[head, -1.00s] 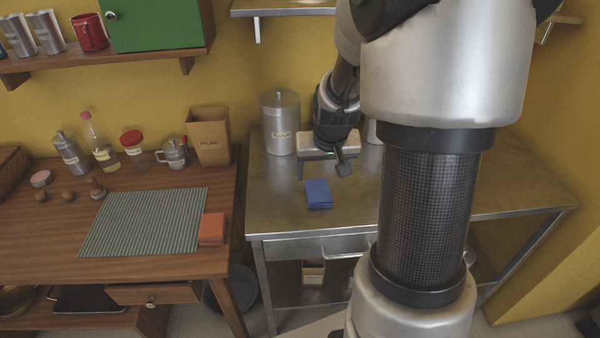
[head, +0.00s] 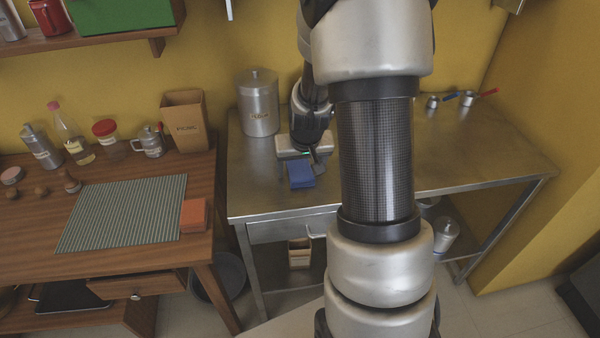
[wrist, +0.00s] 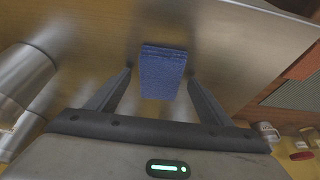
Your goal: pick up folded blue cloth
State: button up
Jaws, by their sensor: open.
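The folded blue cloth (head: 301,174) lies on the steel table (head: 262,203), near its left part. In the wrist view the cloth (wrist: 162,72) shows ahead of and between my fingers, with no visible contact. My gripper (head: 306,164) is low over the table, just behind the cloth in the head view. In the wrist view my gripper (wrist: 160,95) is open, one finger to each side of the cloth's near end. How high the fingertips are above the table is hard to tell.
A flour canister (head: 258,102) stands behind and left of my gripper. A wooden table (head: 120,258) at left bears a striped mat (head: 120,212) and an orange folded cloth (head: 193,215). Small pans (head: 467,98) sit at the steel table's back right. My arm hides its middle.

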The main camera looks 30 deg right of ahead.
aim_at(298, 172)
jog(key=shift+f, duration=0.1)
jog(key=c, duration=1.2)
notch_tip(298, 172, up, 10)
jog(key=p, duration=0.2)
jog(key=s+a+r+n+y+p, duration=0.1)
jog(key=s+a+r+n, duration=0.1)
jog(key=a, duration=0.5)
jog(key=s+a+r+n, duration=0.1)
jog(key=a+r, duration=0.1)
jog(key=a, duration=0.6)
jog(key=p+v, duration=0.2)
jog(key=p, duration=0.3)
jog(key=p+v, duration=0.1)
jog(key=p, duration=0.4)
jog(key=d+p+v, duration=0.1)
jog(key=p+v, duration=0.1)
jog(key=p, duration=0.3)
jog(key=shift+s+r, duration=0.2)
jog(key=shift+r, duration=0.1)
